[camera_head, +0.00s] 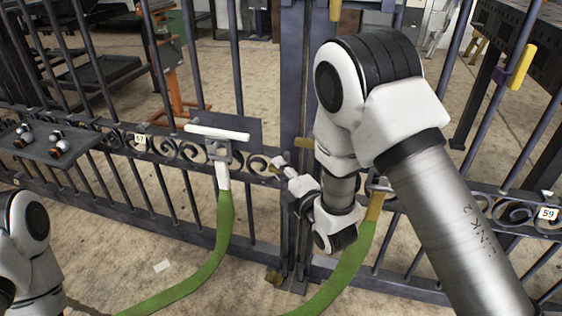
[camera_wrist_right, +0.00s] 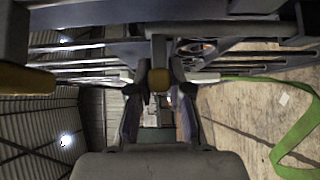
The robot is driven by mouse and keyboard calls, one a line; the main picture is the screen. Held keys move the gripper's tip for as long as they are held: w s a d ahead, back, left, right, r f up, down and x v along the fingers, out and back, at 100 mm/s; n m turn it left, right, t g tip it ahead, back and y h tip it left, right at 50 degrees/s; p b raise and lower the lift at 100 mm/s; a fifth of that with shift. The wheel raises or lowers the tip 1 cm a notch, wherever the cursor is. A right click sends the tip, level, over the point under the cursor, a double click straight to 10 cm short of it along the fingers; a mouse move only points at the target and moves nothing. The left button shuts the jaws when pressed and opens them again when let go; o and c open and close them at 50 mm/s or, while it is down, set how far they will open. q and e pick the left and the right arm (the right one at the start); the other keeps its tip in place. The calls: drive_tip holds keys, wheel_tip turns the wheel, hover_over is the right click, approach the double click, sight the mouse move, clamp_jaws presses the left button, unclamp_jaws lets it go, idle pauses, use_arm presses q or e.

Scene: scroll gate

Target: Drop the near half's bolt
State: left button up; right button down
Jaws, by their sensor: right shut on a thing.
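The barred gate (camera_head: 262,190) has ornamental scrolls and a tall dark post where its halves meet. My right gripper (camera_head: 279,166) reaches this post from the right, low at scroll height. Thin upright rods run down the post to a floor plate (camera_head: 291,284). Whether the bolt's lower end is in the floor is unclear. My left arm shows at the lower left; its gripper is out of view.
A dark tray (camera_head: 45,148) with small round items sits at left. A yellow grip (camera_head: 521,67) is on a bar at right.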

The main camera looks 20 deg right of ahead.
drive_tip(key=shift+f, duration=0.45)
use_arm(q)
drive_tip(key=shift+f, duration=0.25)
use_arm(e)
drive_tip(key=shift+s, duration=0.1)
drive_tip(key=c, duration=1.1)
unclamp_jaws()
drive_tip(key=shift+f, duration=0.1)
drive_tip(key=s, duration=0.3)
drive_tip(key=s+d, duration=0.1)
drive_tip(key=s, duration=0.3)
drive_tip(key=shift+s+d, duration=0.15)
drive_tip(key=shift+d, duration=0.05)
